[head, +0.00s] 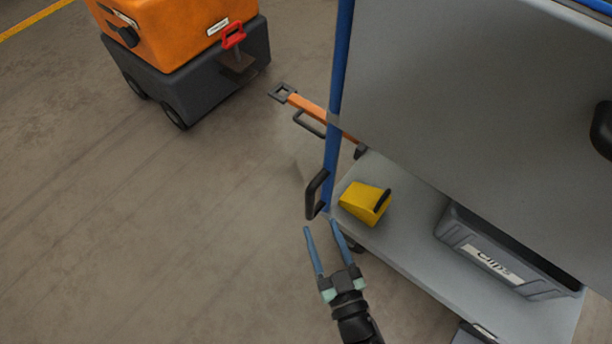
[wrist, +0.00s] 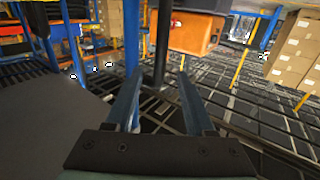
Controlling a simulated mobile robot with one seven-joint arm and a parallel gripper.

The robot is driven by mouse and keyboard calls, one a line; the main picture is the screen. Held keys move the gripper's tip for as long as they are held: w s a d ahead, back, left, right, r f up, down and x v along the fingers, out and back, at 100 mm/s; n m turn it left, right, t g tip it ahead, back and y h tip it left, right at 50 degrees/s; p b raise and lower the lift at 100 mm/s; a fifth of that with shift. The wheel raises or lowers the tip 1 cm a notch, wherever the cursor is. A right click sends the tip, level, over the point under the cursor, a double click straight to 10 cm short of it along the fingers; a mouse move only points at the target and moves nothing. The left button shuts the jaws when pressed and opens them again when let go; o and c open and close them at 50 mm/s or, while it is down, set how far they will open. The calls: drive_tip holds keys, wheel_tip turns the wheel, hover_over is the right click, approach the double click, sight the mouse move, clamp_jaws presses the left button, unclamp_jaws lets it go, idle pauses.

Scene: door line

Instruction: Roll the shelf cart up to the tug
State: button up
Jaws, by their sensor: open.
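The shelf cart (head: 450,100), with grey shelves and blue posts, fills the right of the head view. Its orange drawbar (head: 308,103), ending in a square grey eye (head: 284,92), points toward the tug. The orange and dark grey tug (head: 190,70) stands at the upper left. A red-handled pin (head: 233,40) stands at its hitch, with a gap between hitch and eye. A black handle (head: 316,195) is on the cart's near-left post. My gripper (head: 320,226) is open just below that handle in the picture. In the wrist view a dark upright bar (wrist: 163,45) shows between the fingertips.
A yellow wedge (head: 362,202) and a grey labelled bin (head: 500,250) sit on the cart's lower shelf. The floor between cart and tug and to the left is clear. Stacked cardboard boxes (wrist: 296,50) stand at the right of the wrist view.

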drive_tip(key=b+x, duration=0.3)
drive_tip(key=x, duration=0.8)
drive_tip(key=shift+b, duration=0.35)
drive_tip(key=shift+w+a, duration=0.1)
drive_tip(key=shift+w, duration=0.05)
clamp_jaws()
idle(0.7)
